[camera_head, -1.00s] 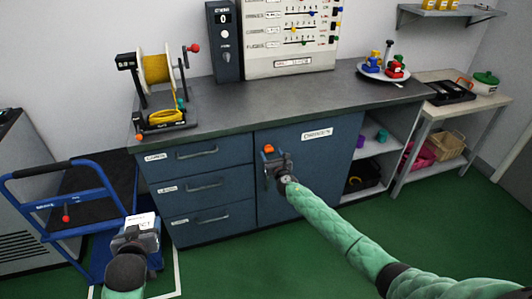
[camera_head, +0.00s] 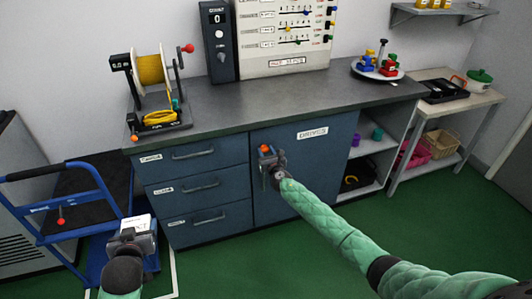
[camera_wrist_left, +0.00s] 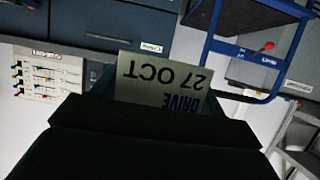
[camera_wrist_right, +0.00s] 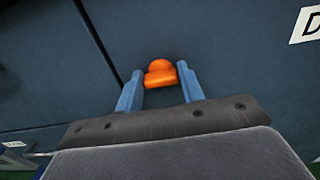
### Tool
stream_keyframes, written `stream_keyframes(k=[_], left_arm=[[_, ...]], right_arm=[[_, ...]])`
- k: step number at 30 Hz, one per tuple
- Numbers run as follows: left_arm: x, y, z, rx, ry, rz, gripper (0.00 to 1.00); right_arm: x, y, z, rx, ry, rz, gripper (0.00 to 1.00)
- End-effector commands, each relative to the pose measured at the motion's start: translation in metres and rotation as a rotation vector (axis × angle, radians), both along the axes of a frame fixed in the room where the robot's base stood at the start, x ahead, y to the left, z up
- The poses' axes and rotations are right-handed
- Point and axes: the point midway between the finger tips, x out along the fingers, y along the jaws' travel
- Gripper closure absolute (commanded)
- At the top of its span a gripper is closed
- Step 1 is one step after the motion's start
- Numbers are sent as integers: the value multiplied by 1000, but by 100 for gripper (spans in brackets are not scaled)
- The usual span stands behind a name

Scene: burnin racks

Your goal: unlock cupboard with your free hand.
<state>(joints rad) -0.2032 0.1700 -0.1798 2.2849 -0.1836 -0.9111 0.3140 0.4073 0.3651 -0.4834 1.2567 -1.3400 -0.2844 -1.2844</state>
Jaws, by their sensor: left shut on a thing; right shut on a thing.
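The cupboard door (camera_head: 300,170) is dark blue with a DRIVES label and looks closed. An orange knob-like latch (camera_head: 264,148) sits near its upper left edge. My right gripper (camera_head: 268,162) is at the door, shut on the latch. In the right wrist view, the orange latch (camera_wrist_right: 160,75) shows between the blue fingertips (camera_wrist_right: 160,88). My left gripper (camera_head: 132,238) is low at the front left, shut on a drive (camera_head: 145,226) with a pale label. The left wrist view shows the drive's label (camera_wrist_left: 160,88) upside down, reading DRIVE 27 OCT; the jaws hide much of its body.
Three drawers (camera_head: 205,185) are left of the cupboard, open shelves (camera_head: 370,148) right of it. The worktop (camera_head: 270,100) carries a yellow cable reel (camera_head: 152,70), a panel (camera_head: 285,35) and a plate of coloured pieces (camera_head: 378,72). A blue trolley (camera_head: 75,233) stands at left.

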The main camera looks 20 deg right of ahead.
Motion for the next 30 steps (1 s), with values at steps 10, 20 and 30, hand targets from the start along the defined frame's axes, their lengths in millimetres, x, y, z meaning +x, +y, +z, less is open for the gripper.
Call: stream_keyframes(k=[10,20,30], left_arm=[[0,0,-15,0,0,0,49],[0,0,-34,0,-1,0,49],[0,0,-50,0,-1,0,49]], right_arm=[[0,0,-4,160,5,1,85],[0,-2,-4,460,15,0,85],[0,-3,-4,785,27,-1,85]])
